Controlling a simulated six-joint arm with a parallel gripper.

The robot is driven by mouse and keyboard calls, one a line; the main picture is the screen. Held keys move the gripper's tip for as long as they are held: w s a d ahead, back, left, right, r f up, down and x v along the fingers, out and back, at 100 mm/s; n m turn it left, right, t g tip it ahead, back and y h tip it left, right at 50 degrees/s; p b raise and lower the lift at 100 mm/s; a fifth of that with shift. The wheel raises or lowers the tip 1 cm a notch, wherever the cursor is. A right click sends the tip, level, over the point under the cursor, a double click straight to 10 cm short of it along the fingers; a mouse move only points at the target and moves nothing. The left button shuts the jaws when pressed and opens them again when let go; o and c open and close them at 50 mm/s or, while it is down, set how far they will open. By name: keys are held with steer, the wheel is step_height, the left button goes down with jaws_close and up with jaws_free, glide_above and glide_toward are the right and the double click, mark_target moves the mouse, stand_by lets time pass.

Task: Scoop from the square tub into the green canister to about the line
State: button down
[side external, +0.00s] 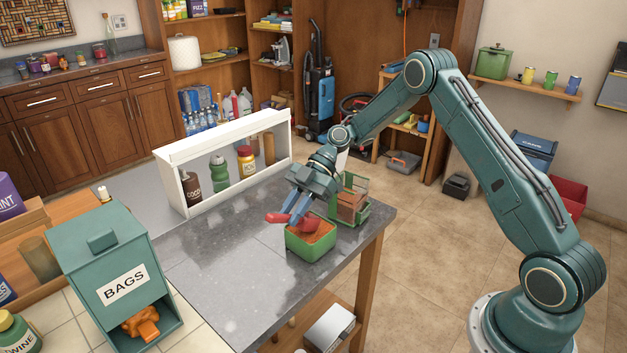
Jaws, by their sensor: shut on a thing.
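The square green tub (309,246) stands near the right end of the grey table and holds an orange-brown loose fill. My gripper (294,212) is above the tub's left part, pointing down, shut on a red scoop (276,218). The scoop's red handle sticks out left past the tub's rim, and its other end is over or in the fill; I cannot tell how deep. Just behind and right of the tub stands a see-through green-edged container (361,211) with brown contents, likely the green canister. My gripper partly hides it, and no line is readable on it.
A white open shelf (178,155) along the table's back edge holds a green bottle (219,175), a red-and-yellow jar (246,161) and a brown cylinder (269,147). A teal BAGS bin (105,250) stands front left. The table's middle and left are clear.

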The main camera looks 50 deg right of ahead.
mark_target(280, 214)
steer(key=shift+d+f+h, duration=0.2)
steer(key=shift+f+h, duration=0.15)
steer(key=shift+f, duration=0.5)
steer(key=shift+d+f+h, duration=0.15)
steer(key=shift+f+h, duration=0.2)
steer(key=shift+f, duration=0.5)
steer(key=shift+a+f+h, duration=0.1)
steer(key=shift+f+h, duration=0.15)
steer(key=shift+h, duration=0.4)
steer(key=shift+f+h, duration=0.2)
steer(key=shift+h, duration=0.45)
steer(key=shift+a+r+h, duration=0.3)
steer(key=shift+r+h, duration=0.1)
steer(key=shift+r, duration=0.45)
steer(key=shift+a+r+h, duration=0.25)
steer(key=shift+r+h, duration=0.15)
steer(key=shift+r, duration=0.4)
steer(key=shift+a+r+h, duration=0.3)
steer(key=shift+r+h, duration=0.1)
steer(key=shift+r, duration=0.45)
steer(key=shift+a+r, duration=0.3)
steer(key=shift+r, duration=0.7)
steer(key=shift+a+r, duration=0.25)
steer(key=shift+r, duration=0.75)
